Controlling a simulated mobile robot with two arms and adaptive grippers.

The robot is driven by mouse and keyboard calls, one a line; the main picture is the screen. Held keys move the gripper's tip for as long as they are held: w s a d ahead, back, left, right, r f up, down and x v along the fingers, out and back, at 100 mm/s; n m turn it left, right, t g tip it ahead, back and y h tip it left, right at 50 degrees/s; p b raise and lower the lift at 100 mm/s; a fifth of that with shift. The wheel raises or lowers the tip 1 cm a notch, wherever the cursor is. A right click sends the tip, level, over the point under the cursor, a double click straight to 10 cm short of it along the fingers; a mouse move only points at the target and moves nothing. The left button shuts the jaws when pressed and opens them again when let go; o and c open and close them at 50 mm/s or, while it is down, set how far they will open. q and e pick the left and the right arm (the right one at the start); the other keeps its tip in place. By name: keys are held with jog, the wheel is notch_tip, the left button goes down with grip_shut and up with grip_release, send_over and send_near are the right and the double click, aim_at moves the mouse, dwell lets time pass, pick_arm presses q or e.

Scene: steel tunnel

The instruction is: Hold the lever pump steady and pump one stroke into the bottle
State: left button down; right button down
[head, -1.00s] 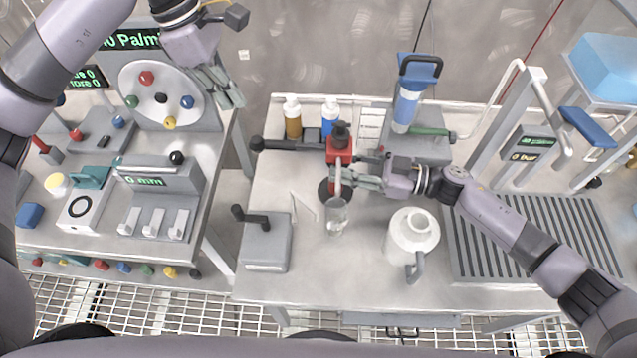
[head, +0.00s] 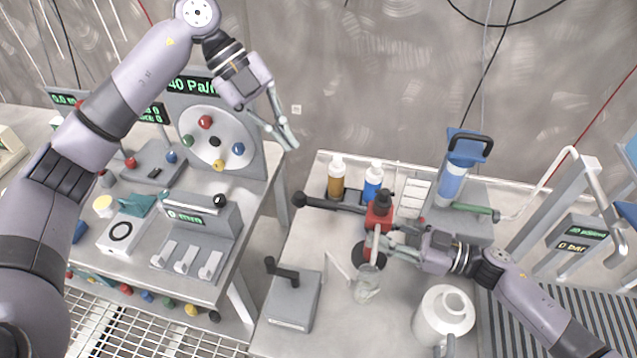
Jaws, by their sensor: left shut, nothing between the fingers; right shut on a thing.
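The lever pump (head: 379,216) is a red body with a black top on the steel bench. Its dark lever (head: 335,205) points left and ends in a black ball. A clear bottle (head: 368,284) stands in front, below the pump's pale spout. My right gripper (head: 388,243) comes in from the right and is shut on the lever pump, low at the spout side; its fingers partly hide the pump's lower part. My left gripper (head: 290,137) is shut and empty, raised in front of the wall, above and apart from the lever's ball end.
Amber (head: 336,178) and blue (head: 372,184) bottles stand behind the lever. A white jug (head: 444,316) is right of the clear bottle, and a grey crank box (head: 292,300) is left of it. A panel with coloured knobs (head: 213,140) stands on the left bench. A gap separates the benches.

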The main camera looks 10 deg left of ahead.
pick_arm(q)
jog(key=n, duration=0.3)
jog(key=n+h, duration=0.1)
jog(key=n, duration=0.3)
jog(key=w+r+n+h, duration=0.1)
jog(key=n, duration=0.3)
jog(key=shift+a+r, duration=0.1)
jog(key=shift+a, duration=0.2)
send_over(337, 205)
jog(key=w+a, duration=0.1)
jog(key=a, duration=0.3)
jog(key=shift+g, duration=0.3)
jog(key=f, duration=0.7)
jog(key=shift+w+d+f, duration=0.1)
jog(key=shift+w+d, duration=0.05)
jog(key=shift+d, duration=0.1)
jog(key=shift+s+a+f, duration=0.1)
jog(key=shift+f, duration=0.55)
jog(key=shift+s+a+f, duration=0.1)
jog(key=shift+f, duration=0.5)
jog(key=shift+s+f, duration=0.1)
jog(key=shift+f, duration=0.5)
